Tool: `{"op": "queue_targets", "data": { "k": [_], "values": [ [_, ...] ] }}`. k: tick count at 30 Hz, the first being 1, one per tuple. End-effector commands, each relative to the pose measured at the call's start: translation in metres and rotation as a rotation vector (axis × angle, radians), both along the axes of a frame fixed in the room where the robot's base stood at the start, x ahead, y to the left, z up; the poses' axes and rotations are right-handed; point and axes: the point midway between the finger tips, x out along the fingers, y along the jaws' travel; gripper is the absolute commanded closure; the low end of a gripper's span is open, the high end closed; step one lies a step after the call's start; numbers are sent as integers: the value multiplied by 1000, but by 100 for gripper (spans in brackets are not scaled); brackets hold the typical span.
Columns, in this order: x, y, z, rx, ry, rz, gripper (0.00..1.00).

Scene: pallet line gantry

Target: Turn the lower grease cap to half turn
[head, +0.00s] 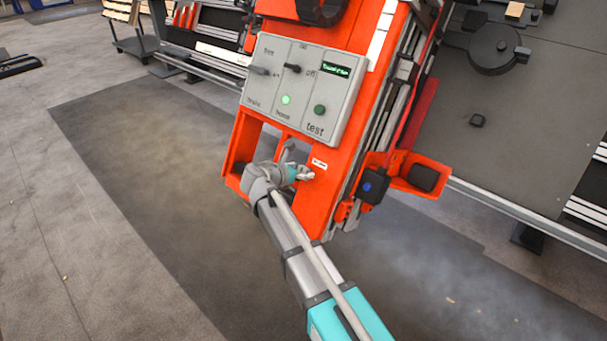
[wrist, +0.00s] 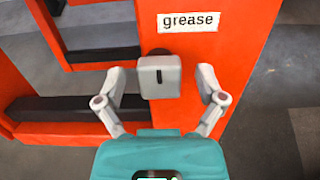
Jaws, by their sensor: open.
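The grease cap (wrist: 158,77) is a grey block-shaped knob with a dark upright mark on its face. It sits on the orange frame, just below a white label (wrist: 188,21) reading "grease". My gripper (wrist: 160,95) is open in the wrist view, with one finger on each side of the cap. Gaps show between the fingers and the cap. In the head view my gripper (head: 304,173) is at the lower part of the orange frame (head: 322,205), and the cap is hidden or too small to make out there.
A grey control panel (head: 336,104) with switches, a lit green button and a "test" button is above my gripper. An orange bracket with a blue button (head: 367,187) juts out to the right. Openings in the frame (wrist: 95,25) lie left of the cap.

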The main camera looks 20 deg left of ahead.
Motion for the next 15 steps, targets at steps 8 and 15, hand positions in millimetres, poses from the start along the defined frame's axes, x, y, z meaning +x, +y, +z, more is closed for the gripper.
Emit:
{"op": "queue_targets", "data": {
  "k": [8,15],
  "values": [
    [5,-2,-2,0,0,1,11],
    [5,-2,-2,0,0,1,26]
  ]
}}
